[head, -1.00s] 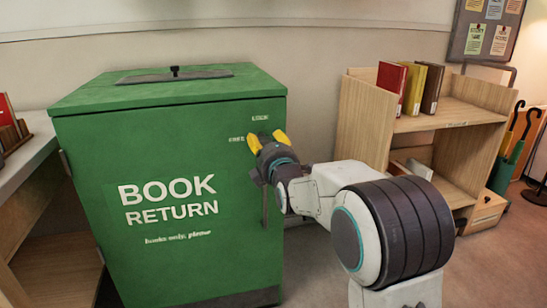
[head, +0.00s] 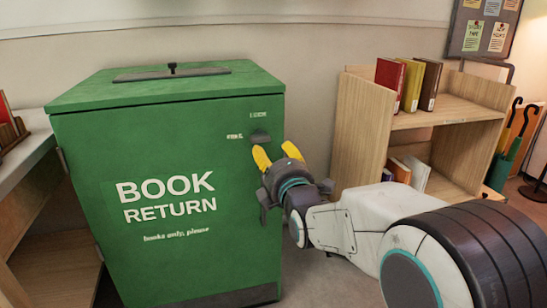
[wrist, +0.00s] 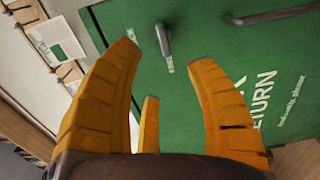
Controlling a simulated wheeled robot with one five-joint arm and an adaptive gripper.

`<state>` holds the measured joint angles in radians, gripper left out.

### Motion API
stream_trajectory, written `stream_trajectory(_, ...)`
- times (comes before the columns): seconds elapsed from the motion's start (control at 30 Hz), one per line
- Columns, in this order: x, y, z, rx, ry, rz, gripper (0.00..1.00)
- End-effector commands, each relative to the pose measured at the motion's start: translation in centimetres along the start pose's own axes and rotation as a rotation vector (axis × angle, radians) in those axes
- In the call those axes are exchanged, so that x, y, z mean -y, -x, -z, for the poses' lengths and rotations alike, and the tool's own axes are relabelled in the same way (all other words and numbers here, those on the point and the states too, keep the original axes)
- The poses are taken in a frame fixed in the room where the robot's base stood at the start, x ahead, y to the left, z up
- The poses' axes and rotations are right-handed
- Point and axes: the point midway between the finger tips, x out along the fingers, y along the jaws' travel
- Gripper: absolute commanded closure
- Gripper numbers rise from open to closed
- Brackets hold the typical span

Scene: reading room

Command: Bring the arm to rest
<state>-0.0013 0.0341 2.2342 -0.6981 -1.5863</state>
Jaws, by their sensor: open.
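My gripper (head: 277,154) is at the right side of the green book return box's front, its yellow fingers pointing up and apart. The box (head: 90,160) is upright and its door looks shut. The wrist view shows my gripper (wrist: 165,52) open and empty, with the knob (wrist: 163,40) beyond the fingers. A dark bar handle (wrist: 268,15) shows there too; my gripper partly hides it in the head view.
A wooden shelf cart (head: 362,125) with several books stands behind my arm on the right. An umbrella stand (head: 500,172) is farther right. A desk (head: 30,150) stands left of the box. A dark slot lid (head: 172,72) lies on the box top.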

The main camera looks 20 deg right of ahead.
Motion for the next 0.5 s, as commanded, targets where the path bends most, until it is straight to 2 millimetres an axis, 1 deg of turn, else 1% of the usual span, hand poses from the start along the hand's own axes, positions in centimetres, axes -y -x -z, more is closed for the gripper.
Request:
stream_trajectory(0.17, 0.0, 0.0, 0.0, 0.0, 0.0, 0.0, 0.5)
stream_trajectory(0.27, -0.5, 0.1, 0.0, 0.0, -0.011, 0.009, 0.5)
stream_trajectory(0.37, -1.5, 0.5, 0.0, 0.0, -0.047, 0.037, 0.5)
stream_trajectory(0.5, -3.7, 1.7, -0.1, 0.007, -0.148, 0.116, 0.5)
